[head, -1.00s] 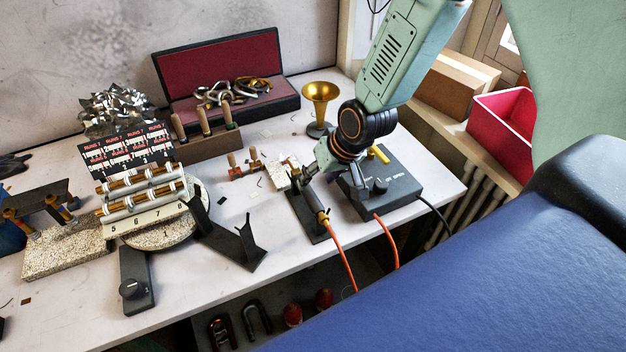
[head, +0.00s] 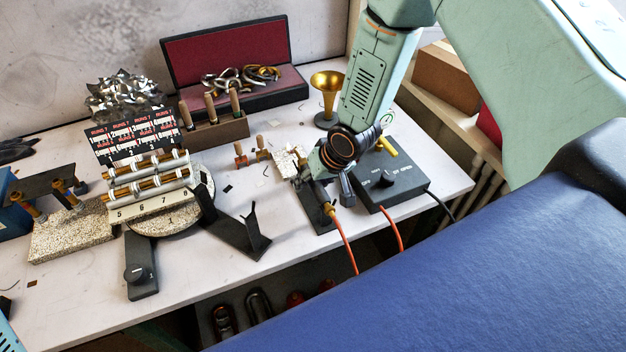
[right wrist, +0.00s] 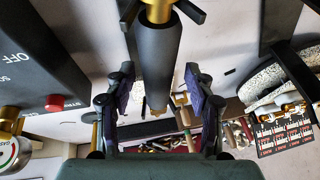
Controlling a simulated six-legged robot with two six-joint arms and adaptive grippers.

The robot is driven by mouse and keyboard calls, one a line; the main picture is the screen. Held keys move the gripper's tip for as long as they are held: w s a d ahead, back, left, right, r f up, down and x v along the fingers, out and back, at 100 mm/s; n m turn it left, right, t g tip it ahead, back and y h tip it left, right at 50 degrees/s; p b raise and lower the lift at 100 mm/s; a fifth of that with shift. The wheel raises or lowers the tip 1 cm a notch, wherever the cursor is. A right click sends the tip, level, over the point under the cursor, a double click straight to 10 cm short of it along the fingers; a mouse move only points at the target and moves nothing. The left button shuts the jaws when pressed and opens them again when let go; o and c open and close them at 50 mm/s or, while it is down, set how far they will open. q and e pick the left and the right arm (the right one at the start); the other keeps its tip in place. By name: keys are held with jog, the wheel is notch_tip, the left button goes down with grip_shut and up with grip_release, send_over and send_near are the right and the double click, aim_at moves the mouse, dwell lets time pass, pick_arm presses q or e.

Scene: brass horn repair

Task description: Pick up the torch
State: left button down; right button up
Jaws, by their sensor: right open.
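The torch has a dark cylindrical handle (right wrist: 158,65) in the right wrist view, with a brass fitting at the near end. In the head view its brass hose end (head: 329,209) shows at a dark stand, with an orange hose running from it; the rest is largely hidden by my gripper. My right gripper (right wrist: 160,88) is open, one finger on each side of the handle, with visible gaps to both. In the head view my right gripper (head: 325,178) is low over the stand. My left gripper is not in view.
A dark control box (head: 385,187) with a knob stands close right of my right gripper. A brass bell (head: 327,85) stands behind. A black V-shaped rest (head: 237,232) and a round stone plate with brass tubes (head: 150,180) lie to the left.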

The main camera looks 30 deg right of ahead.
jog(key=shift+w+d+f, duration=0.1)
jog(key=shift+w+f, duration=0.1)
jog(key=shift+f, duration=0.1)
jog(key=shift+f, duration=0.25)
dwell(0.4)
jog(key=shift+r, duration=0.1)
grip_shut()
dwell(0.5)
